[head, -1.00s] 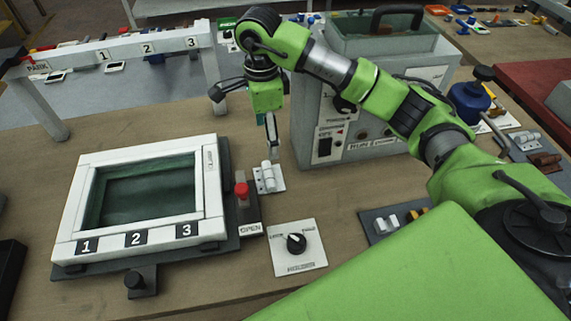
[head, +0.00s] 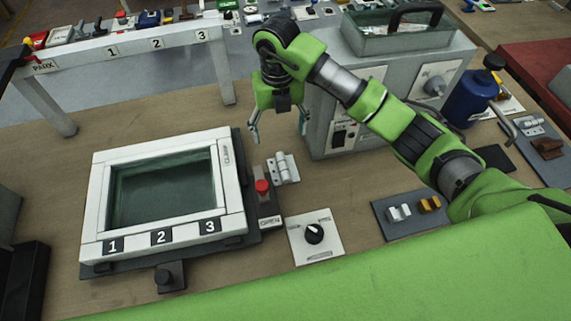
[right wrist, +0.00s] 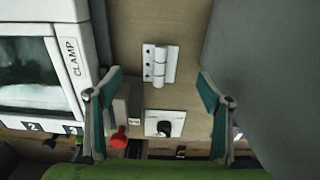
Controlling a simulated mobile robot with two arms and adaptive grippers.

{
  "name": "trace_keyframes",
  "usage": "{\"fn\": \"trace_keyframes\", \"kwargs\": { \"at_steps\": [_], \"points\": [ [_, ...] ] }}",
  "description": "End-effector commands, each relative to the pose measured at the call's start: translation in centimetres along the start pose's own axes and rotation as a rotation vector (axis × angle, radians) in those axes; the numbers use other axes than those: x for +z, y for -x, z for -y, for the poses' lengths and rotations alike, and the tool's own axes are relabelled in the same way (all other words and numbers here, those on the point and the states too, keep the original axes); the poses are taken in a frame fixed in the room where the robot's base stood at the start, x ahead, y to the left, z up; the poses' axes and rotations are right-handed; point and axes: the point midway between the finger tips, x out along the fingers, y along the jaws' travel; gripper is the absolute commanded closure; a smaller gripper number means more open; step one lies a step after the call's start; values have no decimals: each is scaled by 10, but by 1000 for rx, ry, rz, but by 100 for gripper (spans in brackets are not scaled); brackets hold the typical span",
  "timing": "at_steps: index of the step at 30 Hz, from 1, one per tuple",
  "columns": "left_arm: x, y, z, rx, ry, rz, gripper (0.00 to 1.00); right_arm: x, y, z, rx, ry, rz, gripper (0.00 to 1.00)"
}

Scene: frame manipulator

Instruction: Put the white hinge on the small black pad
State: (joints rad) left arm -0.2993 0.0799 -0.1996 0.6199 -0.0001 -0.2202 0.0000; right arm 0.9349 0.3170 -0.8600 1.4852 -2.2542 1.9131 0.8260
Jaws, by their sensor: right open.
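The white hinge (head: 284,169) lies on the wooden bench, just right of the white frame and behind the red button. My right gripper (head: 278,130) is open and empty, above the bench and a little behind the hinge in the head view. In the right wrist view the hinge (right wrist: 160,64) shows between the two spread fingers of the right gripper (right wrist: 160,88), apart from both. A small black pad (head: 495,158) lies bare at the right, partly behind my right arm. My left gripper is not in view.
The white frame (head: 235,188) with a dark window stands left of the hinge. A red button (head: 262,187) and a knob plate (head: 329,246) are in front. A grey machine (head: 322,125) stands close to the right. A dark tray (head: 388,225) holds small white and orange pieces.

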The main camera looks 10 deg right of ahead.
Motion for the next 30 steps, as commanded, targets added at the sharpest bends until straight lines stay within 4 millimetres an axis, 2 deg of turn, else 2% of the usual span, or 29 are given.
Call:
{"fn": "trace_keyframes", "kwargs": {
  "at_steps": [3, 7, 15, 20, 24, 30],
  "points": [
    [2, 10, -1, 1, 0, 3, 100, -1, -23, 0, -1, 0, -6, 28],
    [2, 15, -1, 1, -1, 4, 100, 0, -44, 0, 1, 1, -3, 28],
    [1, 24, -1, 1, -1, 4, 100, 1, -63, 0, 1, 2, -3, 28],
    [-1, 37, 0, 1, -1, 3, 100, 4, -83, 1, 1, 1, -5, 28],
    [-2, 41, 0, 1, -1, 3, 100, 5, -102, 1, 1, 1, -2, 28],
    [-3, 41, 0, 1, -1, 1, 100, 6, -108, 2, 1, 4, 1, 28]
  ]
}}
